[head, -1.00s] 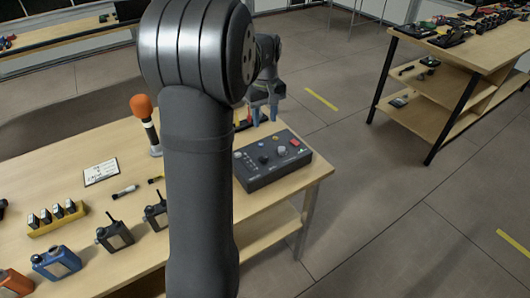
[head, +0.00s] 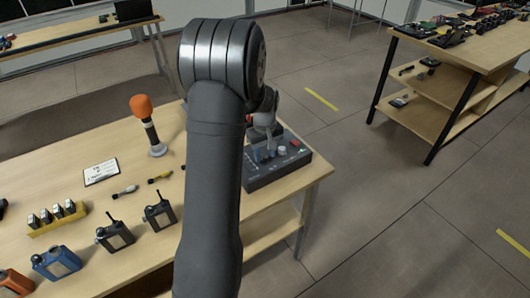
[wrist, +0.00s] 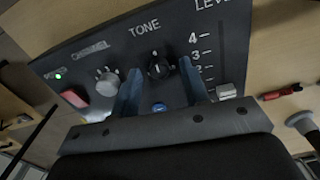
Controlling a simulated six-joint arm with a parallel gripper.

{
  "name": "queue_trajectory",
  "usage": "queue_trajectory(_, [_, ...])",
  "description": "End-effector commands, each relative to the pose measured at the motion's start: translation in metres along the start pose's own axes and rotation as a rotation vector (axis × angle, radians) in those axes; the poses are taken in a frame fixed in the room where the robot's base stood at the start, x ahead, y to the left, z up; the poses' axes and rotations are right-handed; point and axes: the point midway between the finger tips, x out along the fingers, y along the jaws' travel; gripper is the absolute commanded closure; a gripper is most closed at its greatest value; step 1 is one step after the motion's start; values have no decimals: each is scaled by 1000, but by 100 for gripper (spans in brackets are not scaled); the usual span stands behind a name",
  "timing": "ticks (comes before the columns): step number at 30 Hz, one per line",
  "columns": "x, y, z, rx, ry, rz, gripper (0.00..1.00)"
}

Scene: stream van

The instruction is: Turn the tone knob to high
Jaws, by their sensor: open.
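The dark control box (head: 259,178) sits at the right end of the wooden table. In the wrist view its face shows the black tone knob (wrist: 159,66) under the label TONE, with a white pointer mark on it. My gripper (wrist: 160,75) is open, with one blue finger on each side of the tone knob. I cannot tell whether the fingers touch it. In the head view my gripper (head: 264,150) is over the box, and my arm hides part of the box's left side.
A microphone with an orange top (head: 141,106) and several radios (head: 115,237) stand left of my arm.

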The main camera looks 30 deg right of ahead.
Motion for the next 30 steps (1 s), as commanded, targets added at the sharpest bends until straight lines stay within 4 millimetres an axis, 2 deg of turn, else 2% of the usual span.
queue_trajectory(4, [0,0,0,0,0,0,59])
queue_trajectory(11, [0,0,0,0,0,0,100])
queue_trajectory(20, [-1,0,0,27,0,0,100])
queue_trajectory(30, [-1,0,0,226,0,0,100])
